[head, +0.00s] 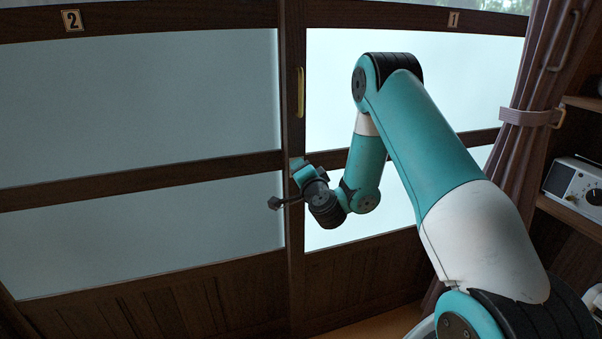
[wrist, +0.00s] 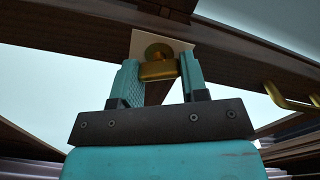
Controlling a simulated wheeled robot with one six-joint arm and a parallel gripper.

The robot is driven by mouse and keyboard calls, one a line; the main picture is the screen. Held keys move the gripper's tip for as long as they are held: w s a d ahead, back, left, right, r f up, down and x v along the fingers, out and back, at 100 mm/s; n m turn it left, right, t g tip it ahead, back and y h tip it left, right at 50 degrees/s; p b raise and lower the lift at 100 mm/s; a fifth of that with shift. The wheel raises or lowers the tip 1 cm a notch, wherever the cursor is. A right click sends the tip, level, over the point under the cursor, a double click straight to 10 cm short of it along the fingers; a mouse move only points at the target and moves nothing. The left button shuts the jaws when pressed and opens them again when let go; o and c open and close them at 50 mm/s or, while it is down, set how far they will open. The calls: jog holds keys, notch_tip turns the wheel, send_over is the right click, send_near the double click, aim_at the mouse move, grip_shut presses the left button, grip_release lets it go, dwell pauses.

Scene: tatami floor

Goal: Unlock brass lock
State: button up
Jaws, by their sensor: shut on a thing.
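The brass lock (wrist: 158,51) shows in the wrist view, with a rounded back part on a pale plate and a wider block-like brass knob (wrist: 158,71) in front. The plate is on the dark wooden door frame. My gripper (wrist: 160,74) has its teal fingers on both sides of the knob and is shut on it. In the head view my gripper (head: 297,165) is at the dark upright between the two sliding doors, and the lock is hidden there.
A brass pull handle (head: 300,92) is on the upright above my gripper; a brass handle also shows at the right of the wrist view (wrist: 288,99). Door 2 (head: 140,110) is left, door 1 (head: 325,90) right. A tied curtain (head: 520,130) and shelf radio (head: 575,188) stand far right.

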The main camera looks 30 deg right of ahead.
jog(key=m, duration=0.5)
jog(key=shift+d+f, duration=0.1)
jog(key=shift+m, duration=0.3)
dwell(0.4)
jog(key=o, duration=0.9)
jog(key=shift+s, duration=0.1)
